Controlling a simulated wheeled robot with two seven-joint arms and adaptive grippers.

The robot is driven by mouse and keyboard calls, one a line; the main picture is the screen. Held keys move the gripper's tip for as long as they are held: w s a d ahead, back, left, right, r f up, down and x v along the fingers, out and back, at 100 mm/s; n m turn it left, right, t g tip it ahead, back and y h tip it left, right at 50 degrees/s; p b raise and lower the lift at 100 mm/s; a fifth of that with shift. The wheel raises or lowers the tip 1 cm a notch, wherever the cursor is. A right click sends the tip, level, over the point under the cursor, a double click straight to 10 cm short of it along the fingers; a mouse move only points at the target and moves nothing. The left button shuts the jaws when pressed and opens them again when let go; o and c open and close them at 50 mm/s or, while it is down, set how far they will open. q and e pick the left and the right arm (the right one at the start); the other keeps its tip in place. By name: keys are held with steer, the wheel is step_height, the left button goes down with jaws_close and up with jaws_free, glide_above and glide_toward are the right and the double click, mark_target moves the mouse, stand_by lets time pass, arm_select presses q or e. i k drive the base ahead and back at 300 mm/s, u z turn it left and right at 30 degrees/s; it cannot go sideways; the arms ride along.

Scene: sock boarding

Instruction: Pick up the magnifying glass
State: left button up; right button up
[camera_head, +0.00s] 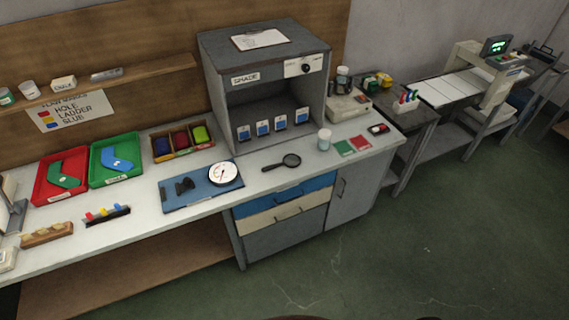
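The magnifying glass (289,161) lies flat on the white worktop, in front of the grey shade cabinet. Its round black-rimmed lens is at the right and its dark handle points left toward the blue mat. Nothing covers it. Neither of my grippers shows in the head view.
A blue mat (173,204) with a round dial gauge (223,173) lies left of the glass. A white cup (324,139) and green and red swatches (343,148) are to its right. The grey cabinet (217,94) stands behind. Drawers (283,208) are below; the floor in front is clear.

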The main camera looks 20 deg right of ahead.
mark_target(290, 160)
steer(key=z, duration=0.25)
steer(key=i, duration=0.65)
steer(key=z, duration=0.45)
steer(key=i, duration=1)
steer(key=u, duration=0.05)
